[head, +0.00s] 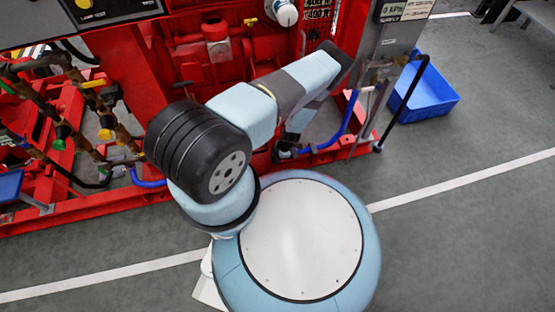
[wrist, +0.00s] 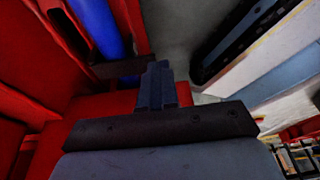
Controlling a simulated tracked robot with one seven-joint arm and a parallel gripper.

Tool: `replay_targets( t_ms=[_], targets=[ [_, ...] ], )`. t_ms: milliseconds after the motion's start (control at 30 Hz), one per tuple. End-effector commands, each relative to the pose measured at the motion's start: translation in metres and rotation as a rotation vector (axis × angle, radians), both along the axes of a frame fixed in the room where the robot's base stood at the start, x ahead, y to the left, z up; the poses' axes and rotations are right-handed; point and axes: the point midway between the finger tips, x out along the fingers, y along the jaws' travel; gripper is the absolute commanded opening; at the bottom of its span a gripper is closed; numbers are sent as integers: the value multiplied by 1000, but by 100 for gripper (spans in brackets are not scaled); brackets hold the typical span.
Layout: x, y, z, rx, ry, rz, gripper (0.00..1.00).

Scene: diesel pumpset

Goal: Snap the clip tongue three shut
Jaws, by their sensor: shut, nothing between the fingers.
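My gripper (wrist: 157,70) points away from the wrist camera, its dark fingers together with nothing between them. A blue hose (wrist: 95,25) runs down from the top of the wrist view, left of the fingertips. A dark, flat piece (wrist: 118,67) crosses the hose's lower end, close beside the fingertips. It may be a clip tongue, but I cannot tell which one, whether it is shut, or whether the fingers touch it. In the head view a blue hose (head: 346,122) lies along the red frame, right of my lowered forearm.
The red pumpset base (head: 95,212) runs along the floor, with several pipes and valves at left. A grey panel post (head: 388,50) and a bent black bar (head: 408,98) stand right of my arm. A blue crate (head: 432,95) sits on open floor at right.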

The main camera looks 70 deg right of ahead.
Motion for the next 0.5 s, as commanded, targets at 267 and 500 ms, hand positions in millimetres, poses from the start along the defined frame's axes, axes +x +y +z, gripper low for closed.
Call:
replay_targets(
  t_ms=[267,500],
  targets=[
    [0,-1,10,-1,-1,0,0],
    [0,0,16,0,0,0,0]
  ],
)
